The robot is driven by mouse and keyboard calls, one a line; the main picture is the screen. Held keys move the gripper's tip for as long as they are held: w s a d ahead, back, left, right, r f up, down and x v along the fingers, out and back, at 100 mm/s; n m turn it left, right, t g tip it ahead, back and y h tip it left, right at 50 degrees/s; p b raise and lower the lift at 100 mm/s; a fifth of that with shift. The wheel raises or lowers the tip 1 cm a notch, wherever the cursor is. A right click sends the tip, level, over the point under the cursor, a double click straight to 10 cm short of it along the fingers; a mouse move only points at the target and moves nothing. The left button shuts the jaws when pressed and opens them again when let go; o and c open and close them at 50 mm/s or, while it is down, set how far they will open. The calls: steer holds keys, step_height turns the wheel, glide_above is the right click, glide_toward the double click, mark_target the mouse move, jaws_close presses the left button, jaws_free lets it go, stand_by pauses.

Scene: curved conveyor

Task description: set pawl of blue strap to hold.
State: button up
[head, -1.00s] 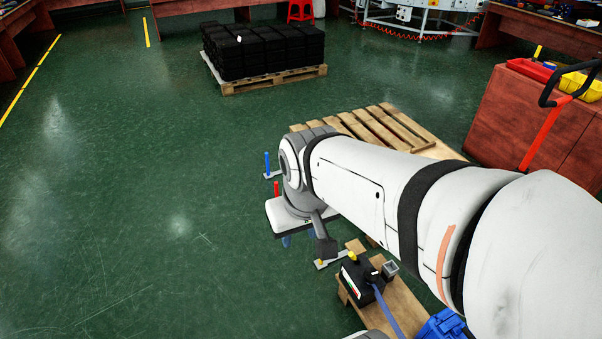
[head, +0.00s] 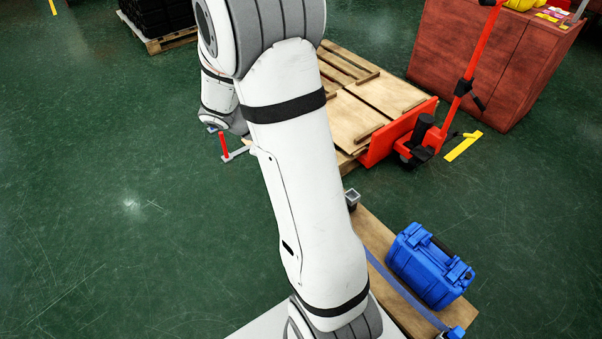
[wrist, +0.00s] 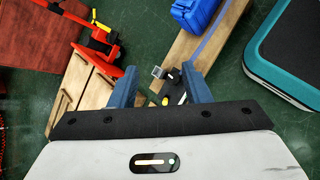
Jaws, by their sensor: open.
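The blue strap (head: 408,292) runs along a wooden board beside the blue case. It also shows in the wrist view (wrist: 208,45), reaching toward a small dark fitting (wrist: 173,75) at the board's end. Its pawl cannot be made out. My gripper (wrist: 159,70) is open in the wrist view, its two blue fingers apart. The dark fitting and a grey square socket (wrist: 158,72) show between the fingertips; I cannot tell the distance. Small yellow and white parts show lower between the fingers. In the head view my arm hides the gripper and most of the fitting.
The blue case (head: 430,265) sits on the wooden board (head: 372,228). A red pallet jack (head: 400,135) stands at a wooden pallet (head: 365,105). A red-handled lever (head: 222,146) is left of my arm.

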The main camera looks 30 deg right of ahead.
steer(key=w+d+f+n+t+h+b, duration=0.3)
steer(key=w+d+f+n+b, duration=0.15)
steer(key=f, duration=1.05)
steer(key=w+d+f+n+t+h+b, duration=0.2)
steer(key=w+d+f+n+h+b, duration=0.25)
steer(key=f, duration=1.05)
steer(key=w+d+f+n+t+h+b, duration=0.1)
steer(key=w+d+f+n+t+b, duration=0.35)
steer(key=f, duration=1.05)
steer(key=shift+n+g, duration=0.65)
steer(key=shift+n, duration=0.3)
steer(key=d, duration=0.1)
steer(key=w+d+b, duration=0.2)
steer(key=shift+d+f, duration=0.2)
steer(key=shift+d, duration=0.15)
steer(key=shift+b+x, duration=0.3)
steer(key=shift+x, duration=0.45)
steer(key=shift+r, duration=0.15)
steer(key=shift+c, duration=0.3)
jaws_close()
